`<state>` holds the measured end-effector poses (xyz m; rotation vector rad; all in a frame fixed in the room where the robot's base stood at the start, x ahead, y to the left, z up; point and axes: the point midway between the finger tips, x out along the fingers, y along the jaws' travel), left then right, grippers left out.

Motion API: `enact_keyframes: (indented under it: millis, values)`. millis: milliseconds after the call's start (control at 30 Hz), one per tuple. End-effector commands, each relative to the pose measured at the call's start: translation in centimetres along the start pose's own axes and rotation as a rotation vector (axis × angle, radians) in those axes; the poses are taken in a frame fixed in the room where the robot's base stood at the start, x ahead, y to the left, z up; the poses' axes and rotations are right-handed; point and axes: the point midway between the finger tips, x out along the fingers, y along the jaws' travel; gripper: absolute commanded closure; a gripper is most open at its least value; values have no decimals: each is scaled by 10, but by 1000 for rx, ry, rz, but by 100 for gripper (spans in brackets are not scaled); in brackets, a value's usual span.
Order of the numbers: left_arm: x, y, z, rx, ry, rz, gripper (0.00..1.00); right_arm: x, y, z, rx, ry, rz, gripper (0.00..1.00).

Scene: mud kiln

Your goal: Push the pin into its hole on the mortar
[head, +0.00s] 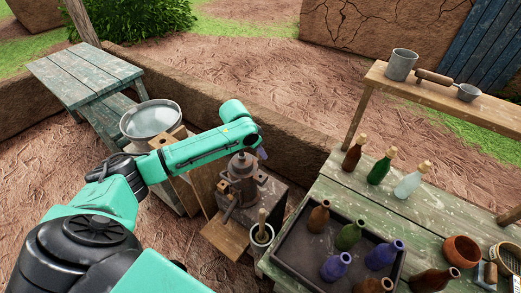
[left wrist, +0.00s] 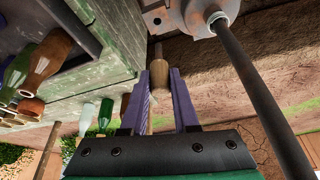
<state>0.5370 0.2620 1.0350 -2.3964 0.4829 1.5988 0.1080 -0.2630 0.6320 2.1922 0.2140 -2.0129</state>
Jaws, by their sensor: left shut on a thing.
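The mortar (head: 240,170) is a dark grey metal body on a block stand, near the middle of the head view. Part of its grey metal, with a small hole in a bracket, shows at the top of the left wrist view (left wrist: 196,16). My left gripper (head: 263,153) is beside the mortar's top. In the left wrist view its purple fingers (left wrist: 160,80) are shut on the pin (left wrist: 159,73), which has a tan wooden handle and a thinner shank pointing toward the bracket. I cannot tell whether the shank tip is in the hole. My right gripper is not in view.
A green worktable (head: 440,222) at right carries bottles and a dark tray (head: 295,262). A pot with a wooden handle (head: 262,236) stands below the mortar. A metal basin (head: 150,120) is left of my arm. A dark rod (left wrist: 262,90) crosses the wrist view.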

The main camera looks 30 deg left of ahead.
Motion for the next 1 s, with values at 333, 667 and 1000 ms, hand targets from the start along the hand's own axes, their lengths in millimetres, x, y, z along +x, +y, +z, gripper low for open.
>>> enact_keyframes:
  millis: [333, 667, 1000]
  values:
    - [26, 1, 12, -6, 0, 0, 100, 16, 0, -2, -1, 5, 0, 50]
    - [53, 1, 23, -6, 1, -1, 100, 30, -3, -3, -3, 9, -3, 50]
    - [53, 0, 23, -6, 1, -1, 100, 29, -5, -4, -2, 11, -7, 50]
